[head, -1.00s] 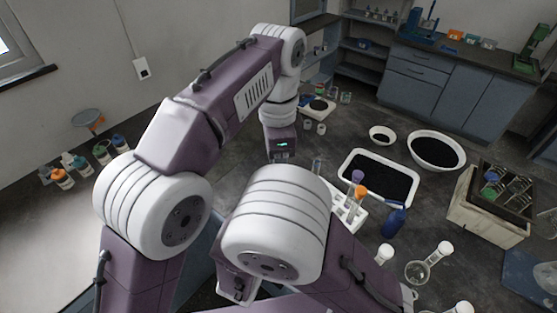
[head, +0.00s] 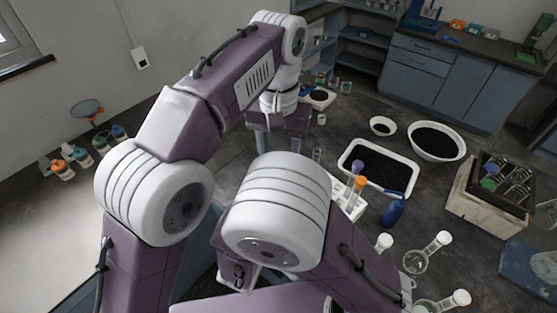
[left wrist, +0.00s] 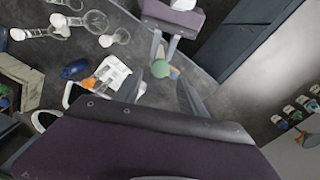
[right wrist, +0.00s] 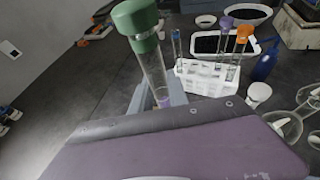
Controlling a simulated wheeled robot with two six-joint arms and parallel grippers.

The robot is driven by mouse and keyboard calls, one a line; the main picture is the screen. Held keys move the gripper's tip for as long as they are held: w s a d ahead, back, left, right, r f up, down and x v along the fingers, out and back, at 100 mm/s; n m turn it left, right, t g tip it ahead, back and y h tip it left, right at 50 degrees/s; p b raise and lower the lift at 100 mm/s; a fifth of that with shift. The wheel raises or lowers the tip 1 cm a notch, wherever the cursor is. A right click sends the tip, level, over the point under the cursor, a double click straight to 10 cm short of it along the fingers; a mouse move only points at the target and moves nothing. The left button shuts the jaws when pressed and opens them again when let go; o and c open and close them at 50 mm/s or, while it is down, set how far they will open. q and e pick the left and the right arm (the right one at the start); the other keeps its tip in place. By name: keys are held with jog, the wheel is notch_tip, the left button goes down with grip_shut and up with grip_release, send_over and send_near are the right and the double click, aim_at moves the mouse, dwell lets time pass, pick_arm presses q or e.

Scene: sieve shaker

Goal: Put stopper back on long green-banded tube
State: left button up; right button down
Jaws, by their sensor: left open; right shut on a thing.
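The long green-banded tube (right wrist: 153,72) is clear and stands slightly tilted in the right wrist view. My right gripper (right wrist: 158,90) is shut on it, with a finger on each side of the glass. The wide green stopper (right wrist: 135,15) sits at the tube's top, directly above the green band (right wrist: 145,43); how deep it sits I cannot tell. In the left wrist view the stopper (left wrist: 160,69) shows end-on. My left gripper (left wrist: 159,80) is open, its fingers apart to either side of the stopper. In the head view the left gripper (head: 278,143) points down; my arm hides the right gripper and tube.
A white rack (right wrist: 205,78) with several stoppered tubes stands beside a black-filled tray (head: 352,157). A blue bottle (head: 393,211), glass flasks (head: 415,262) and a box of tubes (head: 470,205) are to the right. Stoppered bottles (head: 80,155) stand at the left.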

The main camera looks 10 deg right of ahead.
pick_arm(q)
notch_tip(320, 180, down, 7)
jog(key=shift+r, duration=0.1)
dwell(0.3)
grip_shut()
jog(key=shift+o, duration=0.7)
grip_release()
notch_tip(320, 180, up, 8)
jog(key=shift+f, duration=0.2)
